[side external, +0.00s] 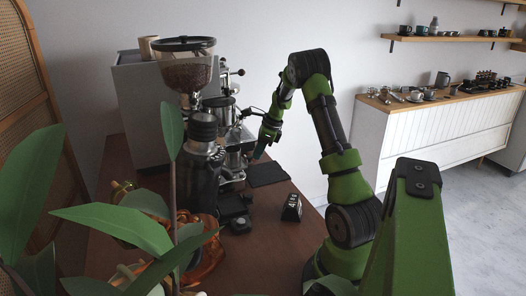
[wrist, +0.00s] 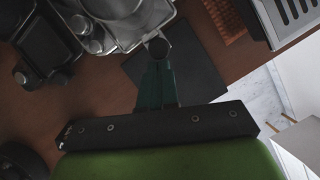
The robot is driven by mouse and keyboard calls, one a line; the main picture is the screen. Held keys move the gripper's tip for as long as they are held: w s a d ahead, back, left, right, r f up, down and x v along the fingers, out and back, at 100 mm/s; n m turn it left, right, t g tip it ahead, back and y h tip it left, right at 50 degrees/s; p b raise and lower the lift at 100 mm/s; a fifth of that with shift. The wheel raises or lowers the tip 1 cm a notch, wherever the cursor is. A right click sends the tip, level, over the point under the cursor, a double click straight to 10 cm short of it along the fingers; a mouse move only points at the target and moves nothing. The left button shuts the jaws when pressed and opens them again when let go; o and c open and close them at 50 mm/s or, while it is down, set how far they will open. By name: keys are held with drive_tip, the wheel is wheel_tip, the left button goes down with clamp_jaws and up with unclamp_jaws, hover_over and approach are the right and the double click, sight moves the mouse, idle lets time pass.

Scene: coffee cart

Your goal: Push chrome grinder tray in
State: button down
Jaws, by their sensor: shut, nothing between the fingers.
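In the side view my gripper (side external: 259,152) is just right of the chrome parts, above the counter.
A black mat (side external: 267,175) lies on the brown counter (side external: 265,225) below my gripper. A black scale-like item (side external: 235,212) and a small price sign (side external: 292,207) stand nearer. Plant leaves (side external: 125,228) cover the front left. A slotted metal part (wrist: 288,18) is at the wrist view's upper right.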

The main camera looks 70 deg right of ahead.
drive_tip(key=shift+s+d, duration=0.15)
drive_tip(key=shift+s, duration=0.2)
drive_tip(key=s, duration=0.1)
drive_tip(key=s+d, duration=0.1)
drive_tip(key=s, duration=0.1)
drive_tip(key=v, duration=1)
drive_tip(key=s+d+f+t+y, duration=0.2)
drive_tip(key=s+f+t, duration=0.1)
drive_tip(key=s+t, duration=0.1)
drive_tip(key=x, duration=1)
drive_tip(key=shift+w, duration=0.15)
drive_tip(key=shift+w+a, duration=0.2)
drive_tip(key=shift+w, duration=0.4)
drive_tip(key=shift+w+a, duration=0.2)
drive_tip(key=shift+w, duration=0.4)
drive_tip(key=shift+w+a, duration=0.25)
drive_tip(key=shift+w, duration=0.45)
